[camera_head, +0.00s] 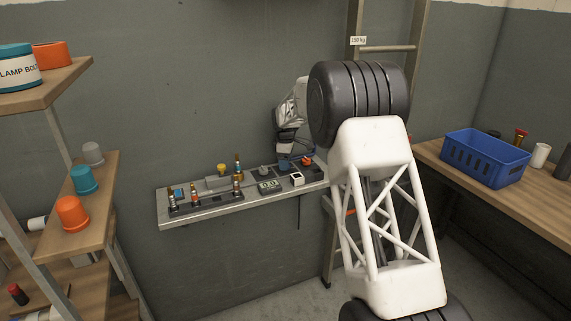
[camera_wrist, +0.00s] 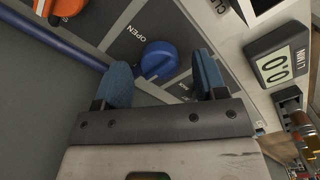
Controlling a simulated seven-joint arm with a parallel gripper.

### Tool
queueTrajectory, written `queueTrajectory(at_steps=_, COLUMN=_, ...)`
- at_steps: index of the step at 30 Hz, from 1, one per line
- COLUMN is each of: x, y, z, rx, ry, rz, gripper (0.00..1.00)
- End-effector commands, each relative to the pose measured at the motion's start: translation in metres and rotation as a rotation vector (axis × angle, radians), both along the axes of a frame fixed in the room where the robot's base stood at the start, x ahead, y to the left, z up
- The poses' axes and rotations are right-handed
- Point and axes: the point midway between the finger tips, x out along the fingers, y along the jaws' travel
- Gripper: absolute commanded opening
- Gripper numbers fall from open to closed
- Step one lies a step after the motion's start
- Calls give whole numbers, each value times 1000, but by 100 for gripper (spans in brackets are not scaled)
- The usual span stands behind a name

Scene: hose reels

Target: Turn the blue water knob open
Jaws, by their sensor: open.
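The blue water knob (camera_wrist: 159,61) sits on a grey panel in the wrist view, with the word OPEN printed to its left. In the head view the blue knob (camera_head: 284,165) shows small on the wall shelf, just below my gripper. My gripper (camera_wrist: 165,84) is open, with one blue fingertip to each side of the knob in the picture. The knob lies between the fingers in this view, a little beyond their middle. I cannot tell whether either finger touches it. In the head view my gripper (camera_head: 288,148) is over the right part of the shelf, its fingertips hard to make out.
A display reading 0.0 (camera_wrist: 278,66) is right of the knob in the wrist view. An orange knob (camera_wrist: 66,7) and a blue hose (camera_wrist: 50,35) are at upper left. The wall shelf (camera_head: 240,200) holds several fittings. A blue crate (camera_head: 486,158) stands on the right bench.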

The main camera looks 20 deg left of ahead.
Motion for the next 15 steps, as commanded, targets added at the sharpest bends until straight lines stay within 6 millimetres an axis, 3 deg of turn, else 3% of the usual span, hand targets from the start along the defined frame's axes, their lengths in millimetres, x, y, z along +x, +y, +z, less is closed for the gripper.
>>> queueTrajectory(at_steps=13, x=0, y=0, z=-8, rx=0, ry=0, rz=0, gripper=65)
queueTrajectory(at_steps=15, x=0, y=0, z=-8, rx=0, ry=0, rz=0, gripper=56)
